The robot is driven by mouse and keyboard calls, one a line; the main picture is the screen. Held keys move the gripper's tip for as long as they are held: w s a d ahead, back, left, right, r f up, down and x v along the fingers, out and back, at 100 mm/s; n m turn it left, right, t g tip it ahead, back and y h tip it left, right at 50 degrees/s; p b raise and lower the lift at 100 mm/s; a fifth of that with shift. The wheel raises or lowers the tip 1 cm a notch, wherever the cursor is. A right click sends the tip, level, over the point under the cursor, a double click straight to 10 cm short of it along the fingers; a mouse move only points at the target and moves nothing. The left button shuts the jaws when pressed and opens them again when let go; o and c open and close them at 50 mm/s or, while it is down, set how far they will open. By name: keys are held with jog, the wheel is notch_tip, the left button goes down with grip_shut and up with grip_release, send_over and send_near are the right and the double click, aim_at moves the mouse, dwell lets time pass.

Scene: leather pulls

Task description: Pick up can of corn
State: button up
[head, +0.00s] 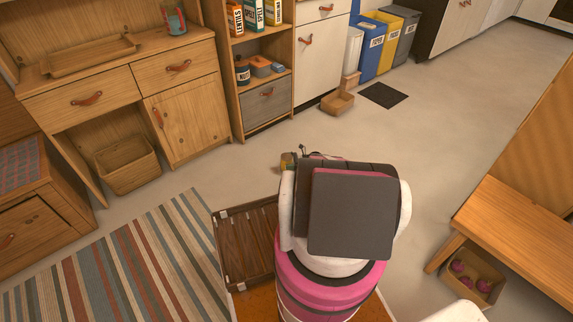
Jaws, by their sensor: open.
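My arm fills the lower middle of the head view and hides most of my gripper (306,154). Only small dark parts at its far end show, and the fingertips cannot be made out. A small yellow-green thing (288,162) shows at the left of the arm's far end, close to the gripper. It may be the can of corn, but it is too small and too covered to be sure. I cannot tell whether the gripper touches it. No other can of corn is clearly visible.
A dark slatted wooden piece (246,245) lies left of my arm, beside a striped rug (120,265). A wooden cabinet (185,95) and an open shelf (262,60) stand behind. A wooden bench (520,235) is at right. Grey floor (430,140) is clear right of centre.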

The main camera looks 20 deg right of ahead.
jog(key=shift+w+a, duration=0.1)
jog(key=shift+a, duration=0.35)
jog(key=c, duration=1.2)
jog(key=shift+o, duration=0.2)
jog(key=shift+r, duration=0.15)
